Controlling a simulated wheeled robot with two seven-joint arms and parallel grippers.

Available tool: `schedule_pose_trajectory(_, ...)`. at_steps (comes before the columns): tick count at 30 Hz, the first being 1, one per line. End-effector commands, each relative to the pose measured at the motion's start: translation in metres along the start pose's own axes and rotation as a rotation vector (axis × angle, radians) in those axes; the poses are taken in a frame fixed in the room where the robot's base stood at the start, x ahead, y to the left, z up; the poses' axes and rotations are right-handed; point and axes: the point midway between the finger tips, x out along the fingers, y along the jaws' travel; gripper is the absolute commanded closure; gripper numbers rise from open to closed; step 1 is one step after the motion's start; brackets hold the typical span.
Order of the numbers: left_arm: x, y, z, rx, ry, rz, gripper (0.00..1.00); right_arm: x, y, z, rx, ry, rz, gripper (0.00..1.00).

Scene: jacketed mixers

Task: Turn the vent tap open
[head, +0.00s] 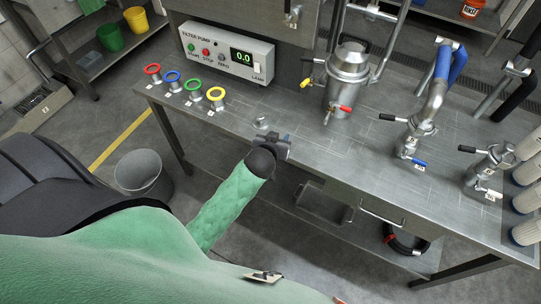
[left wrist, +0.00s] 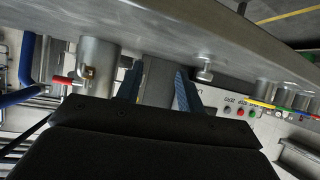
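A steel vessel (head: 348,72) with a clamped lid stands on the steel bench. A yellow-handled tap (head: 306,83) is on its left side and a red-handled tap (head: 345,108) low at its front. No readable label shows which tap is the vent. In the left wrist view, the vessel (left wrist: 97,62) and red handle (left wrist: 62,80) show at left. My left gripper (head: 272,146) is at the bench's front edge, left of and nearer than the vessel. Its fingers (left wrist: 158,88) are apart with nothing held between them. My right gripper is not visible.
A small metal knob (head: 262,122) stands on the bench just beyond my left gripper. A filter pump box (head: 226,50) and several coloured rings, including a yellow one (head: 216,94), are at left. Blue-handled (head: 419,163) fittings stand right. The bench between gripper and vessel is clear.

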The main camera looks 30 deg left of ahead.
Motion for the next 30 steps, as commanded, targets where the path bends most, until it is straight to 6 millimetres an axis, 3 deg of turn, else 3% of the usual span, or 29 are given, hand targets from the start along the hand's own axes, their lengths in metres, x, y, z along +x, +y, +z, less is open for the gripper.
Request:
schedule_pose_trajectory(12,-0.039,-0.005,0.042,0.055,-0.174,-0.011,0.62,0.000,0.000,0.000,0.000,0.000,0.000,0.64)
schedule_pose_trajectory(26,-0.047,-0.006,0.049,0.067,-0.205,-0.011,0.62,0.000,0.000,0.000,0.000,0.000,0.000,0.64)
schedule_pose_trajectory(30,-0.046,-0.005,0.049,0.080,-0.202,-0.006,0.86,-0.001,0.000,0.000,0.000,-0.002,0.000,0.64)
